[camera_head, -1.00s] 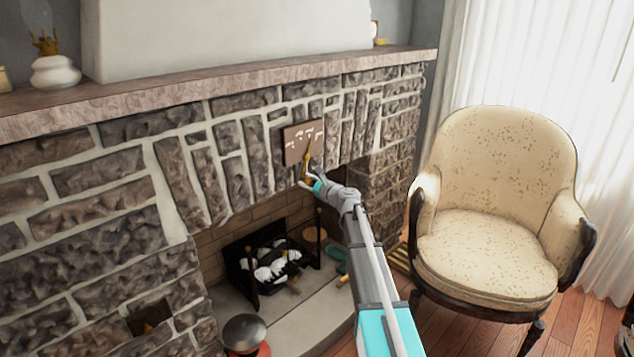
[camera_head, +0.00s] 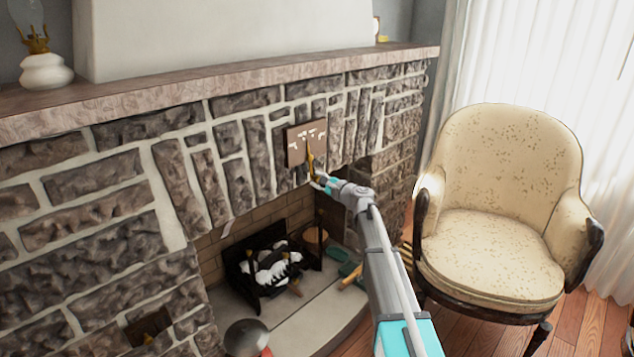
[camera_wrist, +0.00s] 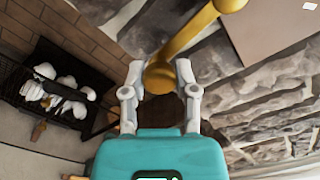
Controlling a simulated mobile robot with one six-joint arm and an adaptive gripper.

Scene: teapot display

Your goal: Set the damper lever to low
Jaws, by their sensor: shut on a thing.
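The damper lever (camera_head: 311,160) is a golden bar on a brown plate (camera_head: 294,150) with white markings, set in the stone front above the fireplace opening. Its lower end slants slightly to the right in the head view. My gripper (camera_head: 317,181) is at that lower end. In the wrist view the lever (camera_wrist: 190,38) runs from the top down to a round knob between the fingers of my gripper (camera_wrist: 160,76), which are closed around it. The plate (camera_wrist: 265,25) shows there at the upper right. The marking words are too small to read.
A black grate (camera_head: 262,272) with white and dark logs stands in the firebox below. A cream armchair (camera_head: 500,190) stands to the right of my arm. The stone mantel (camera_head: 230,88) runs above, with an oil lamp (camera_head: 45,70) at its left end.

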